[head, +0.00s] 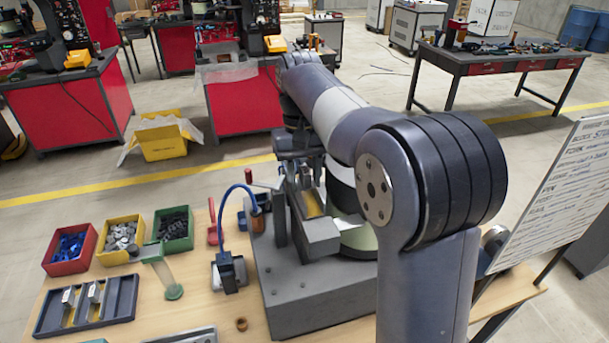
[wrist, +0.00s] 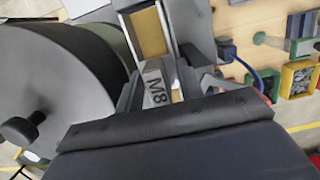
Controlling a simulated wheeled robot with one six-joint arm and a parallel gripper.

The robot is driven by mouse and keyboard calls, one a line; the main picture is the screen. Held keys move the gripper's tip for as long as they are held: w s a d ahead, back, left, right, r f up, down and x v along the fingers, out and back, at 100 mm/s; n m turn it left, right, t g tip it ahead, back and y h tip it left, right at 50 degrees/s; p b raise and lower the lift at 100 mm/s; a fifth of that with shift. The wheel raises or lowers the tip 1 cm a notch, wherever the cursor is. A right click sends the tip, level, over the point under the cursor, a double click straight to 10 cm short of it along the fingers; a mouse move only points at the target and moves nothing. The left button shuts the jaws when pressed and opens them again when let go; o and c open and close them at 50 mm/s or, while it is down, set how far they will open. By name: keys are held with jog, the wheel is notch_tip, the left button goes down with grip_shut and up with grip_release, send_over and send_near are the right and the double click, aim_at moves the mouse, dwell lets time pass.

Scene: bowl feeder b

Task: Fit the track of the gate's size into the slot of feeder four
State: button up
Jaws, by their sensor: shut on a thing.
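My gripper (wrist: 158,88) is shut on a track (wrist: 156,84), a grey block marked M8 with a brass-coloured strip. In the head view the track's brass strip (head: 313,204) shows below my gripper (head: 305,178), over the grey feeder base (head: 275,283). The strip lies in line with a grey block (head: 320,236) at the front of the feeder. I cannot tell whether the track is seated in the slot or just above it. The feeder's round bowl (wrist: 60,75) is close at left in the wrist view; my arm partly hides it in the head view.
A dark tray (head: 122,308) at the left holds two other tracks (head: 68,298). Red (head: 53,268), yellow (head: 105,258) and green (head: 172,245) bins of parts stand behind it. A blue-hosed device (head: 229,272) is beside the base. A written board (head: 555,195) stands right.

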aim_at(303, 166)
jog(key=shift+f+b, duration=0.5)
jog(key=shift+f, duration=0.9)
jog(key=o, duration=1.3)
jog(key=r, duration=0.3)
jog(key=w+r, duration=0.1)
jog(key=r, duration=0.6)
jog(key=shift+w+a+r+p, duration=0.2)
jog(key=shift+w+r+p, duration=0.1)
jog(key=shift+r, duration=0.05)
jog(key=shift+f, duration=0.1)
jog(key=f, duration=0.3)
jog(key=s+f, duration=0.1)
jog(key=f, duration=0.6)
jog(key=shift+s+d+f, duration=0.2)
jog(key=shift+s, duration=0.15)
jog(key=shift+r, duration=0.2)
jog(key=shift+w+b, duration=0.1)
jog(key=shift+b, duration=0.2)
